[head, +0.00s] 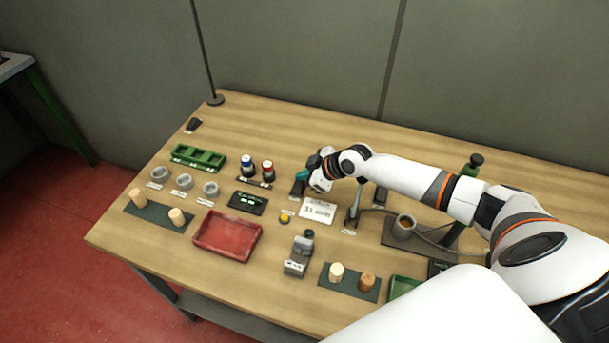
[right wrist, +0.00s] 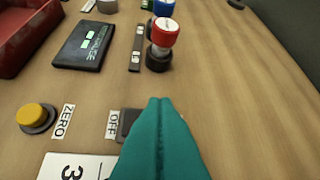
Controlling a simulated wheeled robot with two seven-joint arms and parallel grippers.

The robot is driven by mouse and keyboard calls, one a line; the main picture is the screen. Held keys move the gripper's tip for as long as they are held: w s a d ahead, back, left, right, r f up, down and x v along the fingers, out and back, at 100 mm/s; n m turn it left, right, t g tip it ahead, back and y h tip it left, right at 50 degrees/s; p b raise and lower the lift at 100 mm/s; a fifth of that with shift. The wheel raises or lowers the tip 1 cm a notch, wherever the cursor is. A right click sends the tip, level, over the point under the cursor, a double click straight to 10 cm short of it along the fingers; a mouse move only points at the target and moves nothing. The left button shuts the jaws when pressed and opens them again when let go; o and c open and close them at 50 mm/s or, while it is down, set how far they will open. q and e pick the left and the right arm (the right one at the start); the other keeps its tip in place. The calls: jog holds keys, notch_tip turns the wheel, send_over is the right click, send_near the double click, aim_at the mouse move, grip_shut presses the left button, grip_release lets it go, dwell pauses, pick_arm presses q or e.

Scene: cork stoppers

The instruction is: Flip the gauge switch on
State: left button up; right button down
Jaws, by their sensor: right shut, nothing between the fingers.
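My right gripper (head: 302,177) reaches in from the right with its teal fingers low over the table. In the right wrist view its fingers (right wrist: 160,104) are shut together and empty. A dark switch block (right wrist: 128,122) with an OFF label (right wrist: 112,124) lies just left of the fingertips and is partly hidden by them. The block also shows in the head view (head: 297,190) under the gripper. I cannot tell whether fingers and switch touch, nor the lever's position. A white 31 mm card (head: 318,210) lies beside it. My left gripper is not in view.
A yellow ZERO button (head: 285,218), a black panel with green marks (head: 247,203) and blue- and red-topped knobs (head: 267,168) stand close by. A red tray (head: 227,236), a grey device (head: 299,256) and corks on dark mats (head: 345,284) lie nearer the front.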

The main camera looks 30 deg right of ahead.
aim_at(300, 182)
jog(key=shift+d+f, duration=0.15)
jog(key=shift+f, duration=0.7)
jog(key=f+b, duration=0.1)
jog(key=b, duration=0.2)
jog(key=shift+w+d+f, duration=0.15)
jog(key=shift+w, duration=0.05)
jog(key=shift+r, duration=0.35)
jog(key=shift+s, duration=0.1)
